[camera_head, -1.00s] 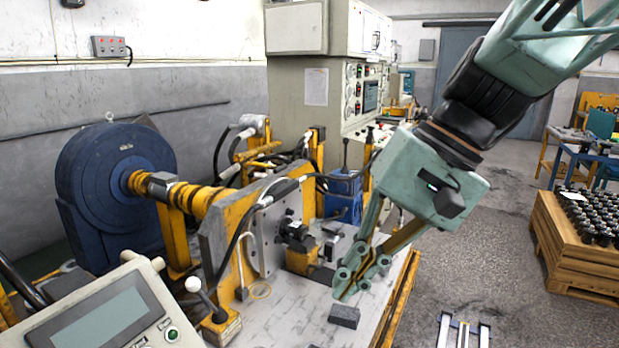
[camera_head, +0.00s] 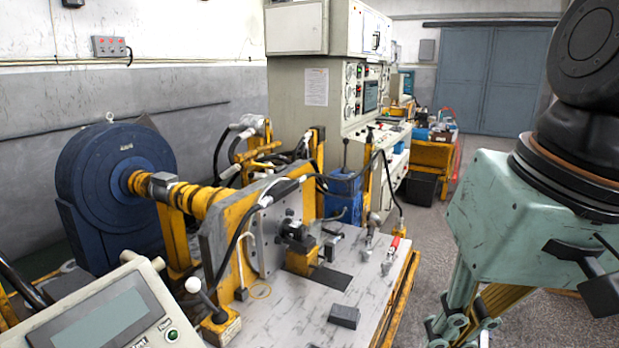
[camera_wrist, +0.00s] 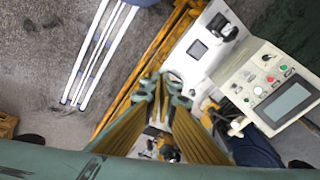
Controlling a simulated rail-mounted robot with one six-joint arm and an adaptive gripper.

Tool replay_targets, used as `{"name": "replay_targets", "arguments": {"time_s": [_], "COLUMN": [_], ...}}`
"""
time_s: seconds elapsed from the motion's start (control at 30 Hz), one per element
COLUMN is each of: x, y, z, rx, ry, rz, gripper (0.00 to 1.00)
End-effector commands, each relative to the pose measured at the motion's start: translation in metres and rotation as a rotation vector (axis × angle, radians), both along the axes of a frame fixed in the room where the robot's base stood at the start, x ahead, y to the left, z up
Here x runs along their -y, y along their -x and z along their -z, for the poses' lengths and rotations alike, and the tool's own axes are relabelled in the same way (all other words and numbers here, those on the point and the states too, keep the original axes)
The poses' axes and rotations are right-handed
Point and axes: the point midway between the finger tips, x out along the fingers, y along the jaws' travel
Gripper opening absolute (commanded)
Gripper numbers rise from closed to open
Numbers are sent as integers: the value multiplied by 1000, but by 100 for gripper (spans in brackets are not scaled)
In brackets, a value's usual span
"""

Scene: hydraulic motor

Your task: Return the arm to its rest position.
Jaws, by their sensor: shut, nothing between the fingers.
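My gripper (camera_head: 462,328) is at the lower right of the head view, to the right of the test bench (camera_head: 285,318) and nearer the camera. Its fingertips are partly cut off by the bottom edge. In the wrist view my gripper (camera_wrist: 166,88) points down, with its fingers together at the tips and nothing between them. Part of the bench's light top (camera_wrist: 205,50) shows beyond the fingertips there. My arm's wrist joint fills the right edge of the head view.
The bench carries a dark block (camera_head: 344,315), a mounting plate (camera_head: 270,238) and a red-handled tool (camera_head: 392,250). A control panel (camera_head: 105,312) stands at the lower left, and also shows in the wrist view (camera_wrist: 275,88).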

Motion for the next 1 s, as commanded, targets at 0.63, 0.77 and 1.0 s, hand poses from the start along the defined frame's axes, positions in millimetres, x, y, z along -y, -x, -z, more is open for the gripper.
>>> {"name": "replay_targets", "arguments": {"time_s": [0.63, 0.77, 1.0], "x": [49, 50, 50], "y": [43, 44, 44], "z": [0, 0, 0], "rx": [125, 127, 127], "ry": [159, 163, 162], "rz": [-4, -4, -4], "gripper": [0, 0, 0]}}
